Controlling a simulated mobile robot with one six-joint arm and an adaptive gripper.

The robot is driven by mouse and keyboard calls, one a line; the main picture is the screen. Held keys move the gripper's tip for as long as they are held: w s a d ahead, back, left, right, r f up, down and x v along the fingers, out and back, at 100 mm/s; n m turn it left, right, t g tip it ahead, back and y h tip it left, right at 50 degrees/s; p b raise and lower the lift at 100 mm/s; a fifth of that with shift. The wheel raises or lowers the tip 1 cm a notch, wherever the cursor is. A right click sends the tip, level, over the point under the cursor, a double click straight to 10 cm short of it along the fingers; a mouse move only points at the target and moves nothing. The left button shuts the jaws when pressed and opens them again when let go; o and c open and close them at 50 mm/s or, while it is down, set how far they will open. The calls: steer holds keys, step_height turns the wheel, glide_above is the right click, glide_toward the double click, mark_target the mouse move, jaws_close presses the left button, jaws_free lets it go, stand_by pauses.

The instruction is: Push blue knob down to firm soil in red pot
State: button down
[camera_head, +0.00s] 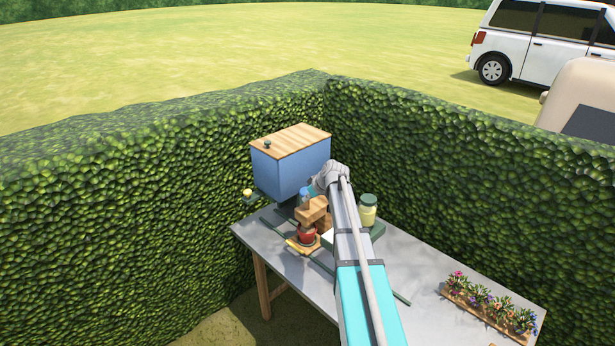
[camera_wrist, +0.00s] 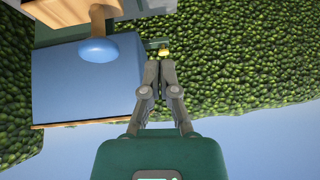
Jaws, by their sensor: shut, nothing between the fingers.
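The blue knob (camera_wrist: 98,50) sits on a wooden stem (camera_wrist: 97,18) in the wrist view, which looks upside down. It also shows in the head view (camera_head: 303,193), partly beside my arm, above a wooden press block (camera_head: 312,211). The red pot (camera_head: 306,234) stands under the block on a small wooden base. Its soil is hidden. My gripper (camera_wrist: 160,63) is shut and empty. Its fingertips are to the right of the blue knob in the wrist view, apart from it. In the head view the fingers are hidden behind my arm.
A blue box (camera_head: 290,172) with a wooden lid stands behind the press, near the hedge (camera_head: 180,170). A yellow knob (camera_head: 247,192) sticks out left of it. A jar (camera_head: 368,211) stands right of my arm. A flower tray (camera_head: 488,303) is on the table's (camera_head: 400,260) right end.

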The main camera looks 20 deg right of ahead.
steer(key=w+d+r+t+p, duration=0.1)
steer(key=w+d+r+p, duration=0.2)
steer(key=d+r, duration=0.3)
steer(key=w+d, duration=0.1)
steer(key=d, duration=0.1)
steer(key=shift+w+d+r+t+p, duration=0.3)
steer(key=shift+w+r+t+p, duration=0.05)
steer(key=shift+r+t, duration=0.05)
steer(key=b+x, duration=0.7)
steer(key=x, duration=0.3)
steer(key=shift+d+f, duration=0.1)
steer(key=shift+f+b, duration=1.85)
steer(key=shift+b, duration=0.15)
steer(key=shift+f, duration=0.1)
steer(key=b, duration=0.5)
glide_above(307, 207)
steer(key=f, duration=0.5)
steer(key=shift+s+d, duration=0.35)
steer(key=shift+s, duration=0.15)
